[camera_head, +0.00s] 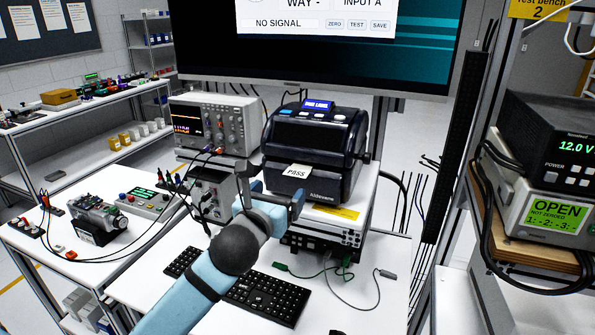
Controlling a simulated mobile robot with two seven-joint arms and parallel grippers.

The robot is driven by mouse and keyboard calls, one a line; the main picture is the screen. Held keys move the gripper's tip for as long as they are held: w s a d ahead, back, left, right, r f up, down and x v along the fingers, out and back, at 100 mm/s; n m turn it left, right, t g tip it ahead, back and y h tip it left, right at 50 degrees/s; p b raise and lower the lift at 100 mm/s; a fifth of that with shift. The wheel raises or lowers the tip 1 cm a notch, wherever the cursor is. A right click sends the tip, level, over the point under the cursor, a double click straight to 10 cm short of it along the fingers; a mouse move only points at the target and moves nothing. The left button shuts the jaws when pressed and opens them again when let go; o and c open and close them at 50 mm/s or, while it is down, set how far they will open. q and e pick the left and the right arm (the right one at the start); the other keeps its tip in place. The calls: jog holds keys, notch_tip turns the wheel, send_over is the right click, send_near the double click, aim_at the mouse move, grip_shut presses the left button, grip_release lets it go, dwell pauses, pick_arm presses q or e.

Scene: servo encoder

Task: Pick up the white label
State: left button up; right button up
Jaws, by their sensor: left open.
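The white label (297,171) is a small slip printed "PASS". It sticks out at the front of the dark label printer (315,150), near the printer's lower left front. My left gripper (269,181) is open, just in front of the printer. One finger stands left of the label and the other is near it, below and to the right. Nothing shows between the fingers, and the label looks apart from them, though the exact gap in depth cannot be told. My right gripper is not in view.
The printer stands on a white unit (345,222) with a yellow sticker. An oscilloscope (213,124) is at its left. A black keyboard (262,297) and loose cables (335,272) lie on the white bench in front. A monitor hangs behind. Instruments stand on a rack at the right.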

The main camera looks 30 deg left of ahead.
aim_at(297, 172)
pick_arm(q)
jog(key=x, duration=0.2)
jog(key=p+x, duration=0.1)
jog(key=x, duration=0.2)
jog(key=d+r+x, duration=0.1)
jog(key=x, duration=0.2)
jog(key=shift+w, duration=0.25)
jog(key=shift+w+a+f, duration=0.1)
jog(key=shift+w+f, duration=0.05)
jog(key=shift+w, duration=0.1)
jog(key=c, duration=1)
